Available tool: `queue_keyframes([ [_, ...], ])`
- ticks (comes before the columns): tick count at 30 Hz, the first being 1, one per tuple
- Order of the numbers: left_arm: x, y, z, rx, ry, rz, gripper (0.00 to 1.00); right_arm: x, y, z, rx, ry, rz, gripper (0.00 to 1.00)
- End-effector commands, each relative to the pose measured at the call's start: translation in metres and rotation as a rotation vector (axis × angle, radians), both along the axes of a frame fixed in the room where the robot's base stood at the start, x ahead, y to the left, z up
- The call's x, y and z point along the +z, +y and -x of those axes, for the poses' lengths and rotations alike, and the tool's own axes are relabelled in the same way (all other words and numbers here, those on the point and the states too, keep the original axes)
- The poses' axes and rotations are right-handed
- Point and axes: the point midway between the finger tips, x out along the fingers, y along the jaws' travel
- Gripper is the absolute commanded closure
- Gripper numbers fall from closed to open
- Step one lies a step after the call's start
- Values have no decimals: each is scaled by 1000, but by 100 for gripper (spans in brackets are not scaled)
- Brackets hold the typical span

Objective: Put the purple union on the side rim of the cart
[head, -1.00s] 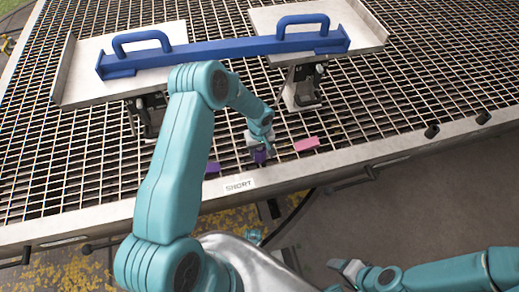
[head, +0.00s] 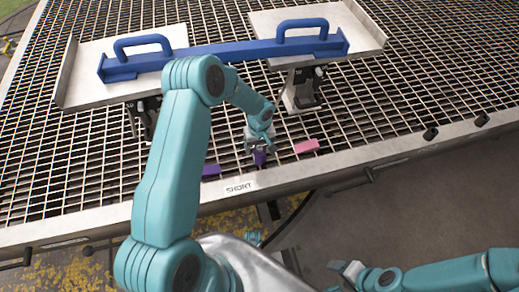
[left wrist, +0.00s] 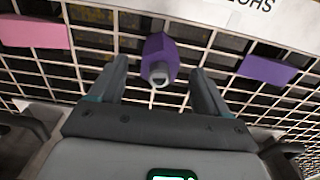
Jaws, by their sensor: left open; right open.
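The purple union (head: 260,158) is at the near edge of the metal grid, beside the cart's pale side rim (head: 330,160). In the left wrist view the union (left wrist: 160,52) has a faceted body and a grey round end facing the camera. My left gripper (head: 258,147) is open just above it, its fingers either side of the union in the wrist view with gaps to both. My right gripper (head: 346,269) is open and empty, low in the head view, away from the grid.
A purple block (head: 211,170) lies left of the union and a pink block (head: 307,146) right of it. A blue two-handled bar (head: 225,54) spans two raised plates behind. The grid at right is clear.

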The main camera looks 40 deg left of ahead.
Motion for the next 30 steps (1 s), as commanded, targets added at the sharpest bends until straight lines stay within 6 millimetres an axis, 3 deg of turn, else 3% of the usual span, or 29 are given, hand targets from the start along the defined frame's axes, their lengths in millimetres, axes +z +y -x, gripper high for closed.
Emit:
queue_keyframes([
  [1,18,0,-2,0,-6,-2,23,6,0,0,0,0,0,33],
  [3,35,0,-1,-1,-3,-1,23,9,0,0,0,0,0,33],
  [9,72,0,-1,-2,-3,0,23,16,0,0,0,0,0,33],
  [14,83,-4,1,-10,0,8,23,18,0,0,0,0,0,33],
  [16,75,-21,11,-60,2,48,23,18,0,0,0,0,0,33],
  [20,38,-96,61,-273,-28,219,23,18,0,0,0,0,0,33],
  [21,29,-120,82,-341,-49,269,23,18,0,0,0,0,0,33],
  [24,16,-163,135,-483,-102,338,23,18,0,0,0,0,0,33],
  [27,13,-181,178,-585,-135,344,23,18,0,0,0,0,0,33],
  [30,14,-187,203,-652,-152,327,23,18,0,0,0,0,0,33],
])
